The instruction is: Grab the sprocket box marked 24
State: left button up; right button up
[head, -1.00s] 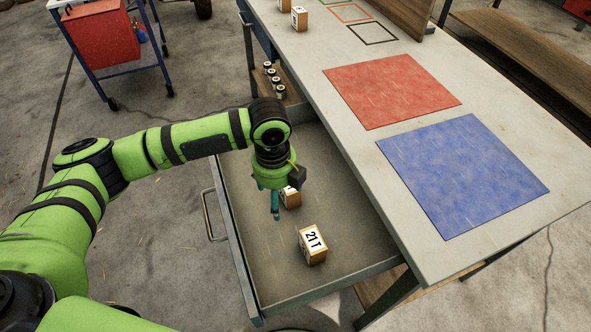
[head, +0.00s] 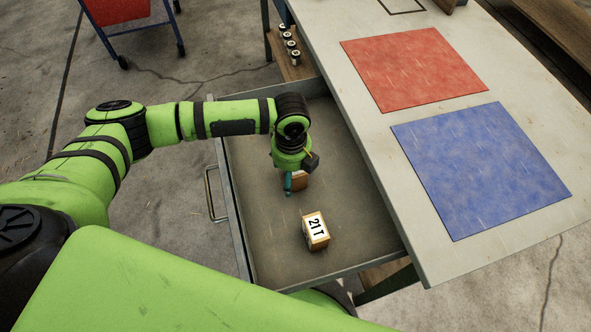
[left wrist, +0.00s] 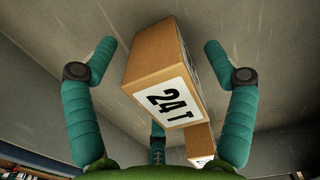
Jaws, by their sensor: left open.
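The sprocket box marked 24T (left wrist: 163,75) is a brown carton with a white label. In the left wrist view it stands between the spread teal fingers of my left gripper (left wrist: 160,60), with gaps showing on both sides. In the head view this box (head: 300,180) sits in the open drawer, partly hidden behind my left gripper (head: 291,184), and its label cannot be read there. My left gripper is open and down close to the box. A second box marked 21T (head: 316,231) lies in the drawer nearer to me. My right gripper is out of view.
The open grey drawer (head: 262,245) has free floor around the boxes. The workbench (head: 375,165) beside it carries a red mat (head: 413,67) and a blue mat (head: 480,170). Small cylinders (head: 291,46) stand on a shelf behind. A red-and-blue cart (head: 120,10) stands at the back left.

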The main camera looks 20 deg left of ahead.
pick_arm(q)
jog(key=c, duration=1.2)
jog(key=shift+c, duration=0.7)
jog(key=shift+r, duration=0.1)
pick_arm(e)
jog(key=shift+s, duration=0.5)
